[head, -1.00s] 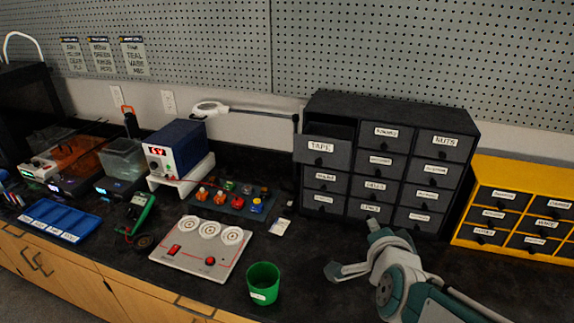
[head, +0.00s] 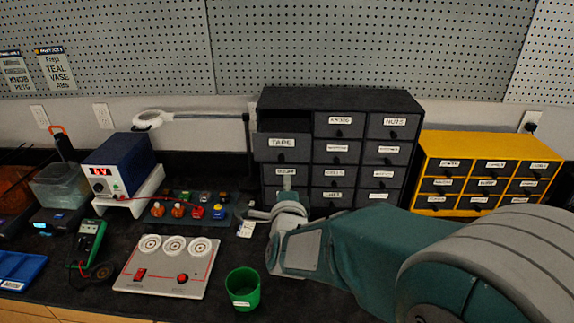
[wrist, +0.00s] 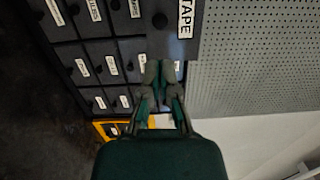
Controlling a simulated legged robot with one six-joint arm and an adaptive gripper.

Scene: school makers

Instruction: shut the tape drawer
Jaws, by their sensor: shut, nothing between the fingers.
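The tape drawer (head: 282,147) is at the top left of a black drawer cabinet (head: 340,101). It is pulled out, with a dark gap showing above and behind its front. In the wrist view the tape drawer (wrist: 180,22) fills the upper middle, its label turned sideways. My gripper (head: 287,178) is in front of the cabinet's left column, just below the tape drawer in the picture. In the wrist view my gripper (wrist: 162,68) has its fingers together and empty, the tips close to the drawer's front. I cannot tell whether they touch it.
A yellow drawer cabinet (head: 430,146) stands right of the black one. A lamp arm (head: 205,115) rises behind.

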